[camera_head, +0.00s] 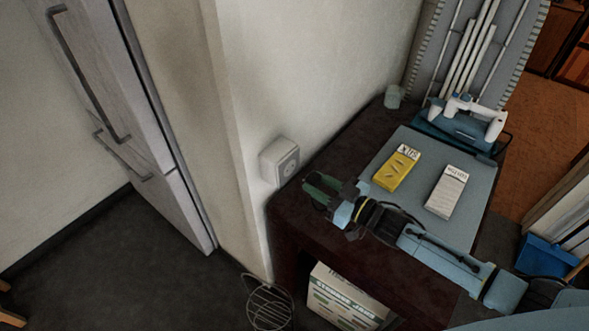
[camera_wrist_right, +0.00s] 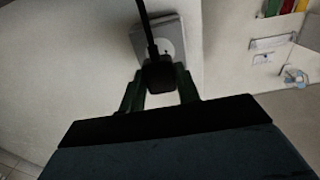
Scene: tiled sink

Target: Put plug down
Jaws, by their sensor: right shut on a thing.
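My right gripper (camera_head: 316,190) reaches in from the right over the dark table's left end. It is shut on a black plug (camera_wrist_right: 158,76), which sits between its two dark green fingers in the wrist view, with a black cable (camera_wrist_right: 147,28) running up from it. The plug is hard to make out in the head view. A white wall socket (camera_head: 281,161) is just left of the fingertips, with a visible gap. In the wrist view the socket (camera_wrist_right: 172,36) is behind the plug, whose outline overlaps its lower part. My left gripper is not in view.
The dark table (camera_head: 348,140) carries a grey-blue mat (camera_head: 425,165), a yellow pack (camera_head: 397,168), a white pack (camera_head: 446,191), a game controller (camera_head: 468,118) and a small cup (camera_head: 393,97). A box (camera_head: 345,300) and wire basket (camera_head: 268,305) are below. Dark floor (camera_head: 130,265) lies left.

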